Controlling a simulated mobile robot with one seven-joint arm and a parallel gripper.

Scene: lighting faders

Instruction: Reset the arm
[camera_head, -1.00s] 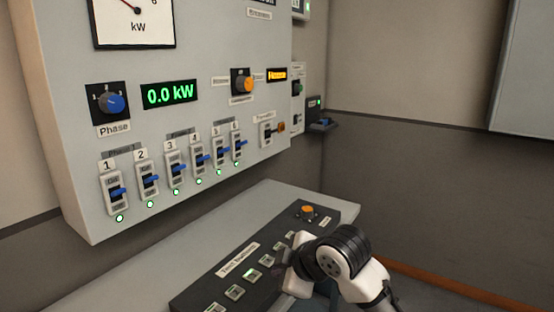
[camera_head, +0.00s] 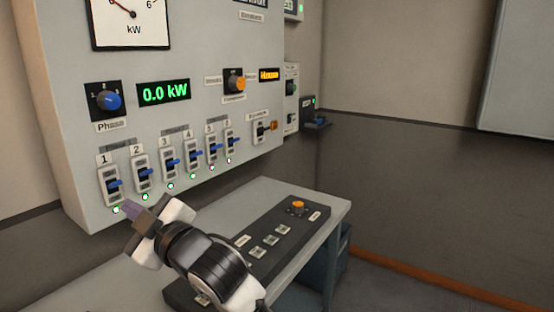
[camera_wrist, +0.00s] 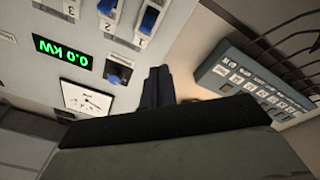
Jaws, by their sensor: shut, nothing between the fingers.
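My gripper (camera_head: 131,208) is shut and empty. In the head view it is at the lower left, in front of the wall panel's lower edge, below the blue-levered switches numbered 1 and 2. I cannot tell whether it touches anything. In the wrist view the closed fingers (camera_wrist: 157,86) point toward the panel, seen upside down, near the blue phase knob (camera_wrist: 116,74). My white and black arm reaches up from the bottom of the head view and hides part of the desk console (camera_head: 268,228).
The grey panel (camera_head: 205,55) carries a kW meter (camera_head: 131,22), a green 0.0 kW display (camera_head: 163,93), several blue-levered switches (camera_head: 170,160) with lit green lamps, and an orange knob (camera_head: 236,84). The sloped desk console has buttons and another orange knob (camera_head: 297,207). Free floor shows at right.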

